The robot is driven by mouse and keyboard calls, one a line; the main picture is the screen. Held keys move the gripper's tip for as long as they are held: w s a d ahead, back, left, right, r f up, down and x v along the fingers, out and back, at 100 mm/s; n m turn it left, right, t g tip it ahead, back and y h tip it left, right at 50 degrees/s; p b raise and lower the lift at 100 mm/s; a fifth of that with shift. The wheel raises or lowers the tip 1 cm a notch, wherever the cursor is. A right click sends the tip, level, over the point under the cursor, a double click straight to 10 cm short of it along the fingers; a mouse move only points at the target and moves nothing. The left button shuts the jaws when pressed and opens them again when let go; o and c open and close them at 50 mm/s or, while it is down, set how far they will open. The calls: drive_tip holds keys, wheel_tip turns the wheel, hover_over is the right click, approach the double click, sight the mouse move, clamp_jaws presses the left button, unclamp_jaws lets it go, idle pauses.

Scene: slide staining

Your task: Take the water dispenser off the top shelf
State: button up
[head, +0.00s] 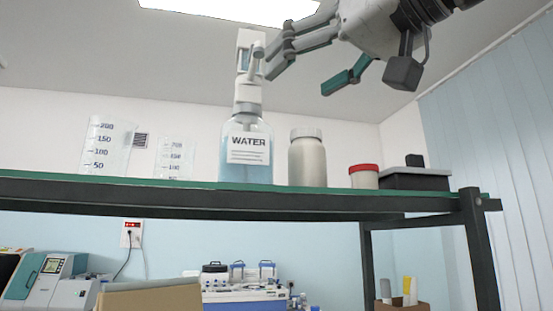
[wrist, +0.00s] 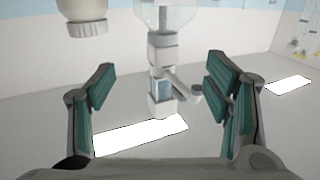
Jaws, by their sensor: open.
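The water dispenser (head: 246,170) is a clear bottle of bluish liquid with a "WATER" label and a tall white pump top. It stands upright on the green top shelf (head: 330,190). My gripper (head: 296,80) is open, above the shelf and to the upper right of the bottle. In the head view one fingertip overlaps the dispenser's side spout; I cannot tell if they touch. In the wrist view, which looks upside down, the pump top of the dispenser (wrist: 160,60) shows between the spread teal-padded fingers (wrist: 160,85). Nothing is held.
A white-capped bottle (head: 307,160) stands close right of the dispenser, then a red-lidded jar (head: 364,177) and a dark box (head: 415,180). Two graduated beakers, one tall (head: 106,148) and one smaller (head: 175,160), stand to the left. Space above the shelf is open.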

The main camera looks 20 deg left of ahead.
sight(255, 104)
drive_tip(key=p+x, duration=0.2)
drive_tip(key=x, duration=0.6)
drive_tip(key=shift+a+r, duration=0.1)
drive_tip(key=shift+a, duration=0.05)
drive_tip(key=p+x, duration=0.2)
drive_tip(key=x, duration=0.2)
drive_tip(key=shift+a+r, duration=0.15)
drive_tip(key=shift+a, duration=0.3)
drive_tip(key=shift+w+a, duration=0.2)
drive_tip(key=shift+w, duration=0.1)
drive_tip(key=c, duration=1.3)
drive_tip(key=shift+r, duration=0.1)
drive_tip(key=shift+c, duration=0.2)
